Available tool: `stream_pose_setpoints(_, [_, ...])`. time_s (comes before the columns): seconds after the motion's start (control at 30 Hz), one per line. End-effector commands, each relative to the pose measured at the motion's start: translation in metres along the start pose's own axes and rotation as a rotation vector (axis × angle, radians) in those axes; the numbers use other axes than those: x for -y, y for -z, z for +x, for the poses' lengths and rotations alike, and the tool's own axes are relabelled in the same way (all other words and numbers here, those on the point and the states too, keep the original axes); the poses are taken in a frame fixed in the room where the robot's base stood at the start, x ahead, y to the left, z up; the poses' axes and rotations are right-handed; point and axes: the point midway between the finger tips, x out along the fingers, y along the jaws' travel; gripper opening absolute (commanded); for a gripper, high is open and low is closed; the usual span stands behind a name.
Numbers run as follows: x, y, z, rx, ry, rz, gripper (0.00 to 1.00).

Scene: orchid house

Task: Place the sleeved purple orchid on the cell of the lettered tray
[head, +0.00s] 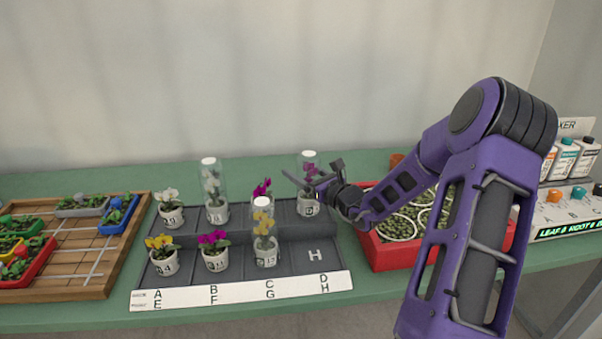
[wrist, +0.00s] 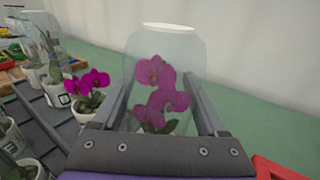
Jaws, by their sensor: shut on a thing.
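The sleeved purple orchid (head: 308,166) is a magenta flower in a clear sleeve and white pot, at the back right of the lettered tray (head: 300,272), by the column marked D and H. My gripper (head: 313,180) is shut on it, one finger on each side of the sleeve. In the wrist view the sleeve (wrist: 160,62) stands upright between the fingers (wrist: 156,92); its pot is hidden there. I cannot tell whether the pot touches the tray. The front right cell, marked H, is empty.
Several other potted orchids fill the tray's other cells, including a sleeved white one (head: 211,187) and a sleeved yellow one (head: 263,228). A red crate (head: 392,257) of pots stands close right. A wooden rack (head: 75,274) with seedling trays is at left.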

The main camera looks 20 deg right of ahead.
Motion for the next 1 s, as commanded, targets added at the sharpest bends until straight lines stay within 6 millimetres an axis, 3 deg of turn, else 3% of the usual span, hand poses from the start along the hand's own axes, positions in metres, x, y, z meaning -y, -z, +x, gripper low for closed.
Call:
stream_pose_setpoints(0.3, [0.0,0.003,0.0,0.002,-0.001,-0.002,0.0])
stream_pose_setpoints(0.33, [0.0,0.002,0.0,0.001,0.0,-0.001,0.79])
stream_pose_setpoints(0.43, [0.0,0.002,0.0,0.001,0.0,-0.001,0.97])
stream_pose_setpoints(0.77, [0.0,-0.004,0.0,0.001,0.0,-0.002,1.0])
stream_pose_setpoints(1.0, [0.001,-0.002,-0.041,-0.002,0.002,-0.002,1.0])
